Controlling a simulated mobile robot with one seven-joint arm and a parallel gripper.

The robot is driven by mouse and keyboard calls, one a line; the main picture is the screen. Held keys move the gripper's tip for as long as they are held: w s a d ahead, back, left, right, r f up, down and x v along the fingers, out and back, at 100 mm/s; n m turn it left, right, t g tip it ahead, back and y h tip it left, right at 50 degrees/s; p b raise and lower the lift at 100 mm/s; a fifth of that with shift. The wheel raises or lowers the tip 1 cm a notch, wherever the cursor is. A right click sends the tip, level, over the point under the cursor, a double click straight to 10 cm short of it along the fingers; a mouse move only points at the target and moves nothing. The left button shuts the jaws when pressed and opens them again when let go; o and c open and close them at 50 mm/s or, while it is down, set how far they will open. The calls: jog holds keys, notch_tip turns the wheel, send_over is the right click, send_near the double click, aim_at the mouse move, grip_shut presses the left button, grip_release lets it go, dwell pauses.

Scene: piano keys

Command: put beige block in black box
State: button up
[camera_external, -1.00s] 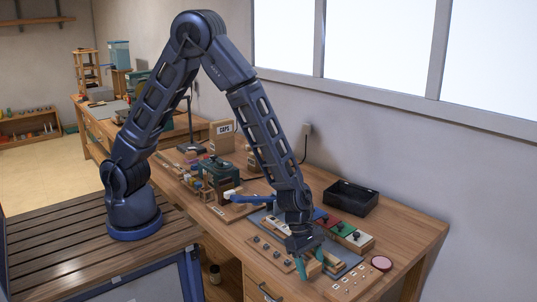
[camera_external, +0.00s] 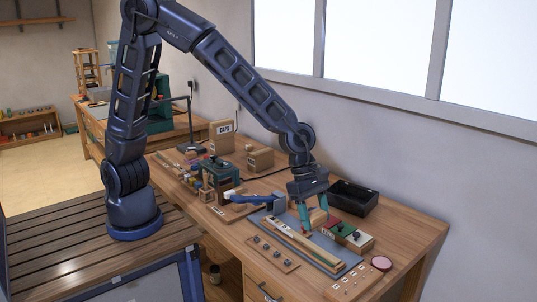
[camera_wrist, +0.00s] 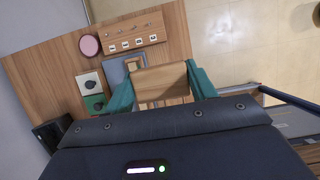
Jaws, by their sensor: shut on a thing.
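The beige block (camera_wrist: 160,82) is clamped between the teal fingers of my gripper (camera_wrist: 160,88) in the wrist view. In the external view my gripper (camera_external: 315,212) points down and holds the block (camera_external: 318,217) above the grey mat; the fingers partly hide it. The black box (camera_external: 365,197) is open-topped and stands at the back of the bench, just right of and behind my gripper. My gripper hides part of its left side. A dark corner of the box (camera_wrist: 48,132) shows at the lower left of the wrist view.
The grey mat (camera_external: 352,265) carries a long wooden piece. Red, green and white blocks with dark knobs (camera_external: 358,239) stand between mat and box. A pegged board (camera_external: 272,253), a blue-handled tool (camera_external: 250,198) and a pink disc (camera_external: 381,263) lie nearby.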

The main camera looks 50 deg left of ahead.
aim_at(351, 196)
jog(key=w+a+n+t, duration=0.1)
jog(key=w+a+n, duration=0.2)
jog(key=w+a, duration=0.8)
jog(key=w+a+n+t+y, duration=0.1)
jog(key=w+a+n, duration=0.15)
jog(key=w, duration=1.65)
jog(key=w+a+n+t, duration=0.1)
jog(key=w+a+n, duration=0.45)
jog(key=w, duration=0.95)
jog(key=f, duration=0.6)
jog(key=f+m, duration=0.1)
jog(key=f, duration=0.6)
jog(key=a+f+m, duration=0.1)
jog(key=f, duration=0.5)
jog(key=shift+f, duration=0.15)
jog(key=shift+f, duration=0.15)
jog(key=o, duration=0.8)
jog(key=shift+o, duration=1)
